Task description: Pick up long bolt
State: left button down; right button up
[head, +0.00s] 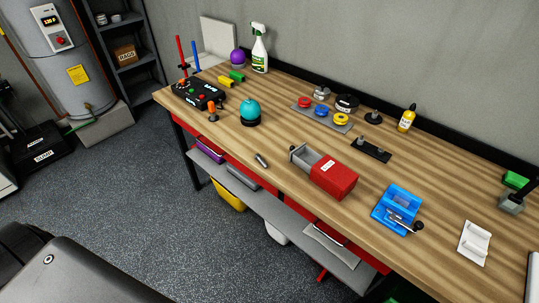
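No part in view can be told for certain as the long bolt. A short dark metal cylinder (261,160) lies near the front edge of the wooden workbench (225,148), left of the red box with its grey drawer pulled out; it is too small to tell if it is a bolt. A metal rod with a dark knob (404,223) lies across the front of a blue holder (402,198). A black plate (371,154) with small metal posts stands toward the back. Neither of my grippers is in view.
The red box (333,180) stands mid-bench. A grey tray (325,117) with coloured discs, a yellow bottle (407,118) and a spray bottle (259,48) stand at the back. A control box (198,94) and a teal ball (250,112) are left.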

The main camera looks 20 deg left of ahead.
aim_at(257, 157)
jog(key=z, duration=2.9)
jog(key=k, duration=1.95)
jog(key=u, duration=1)
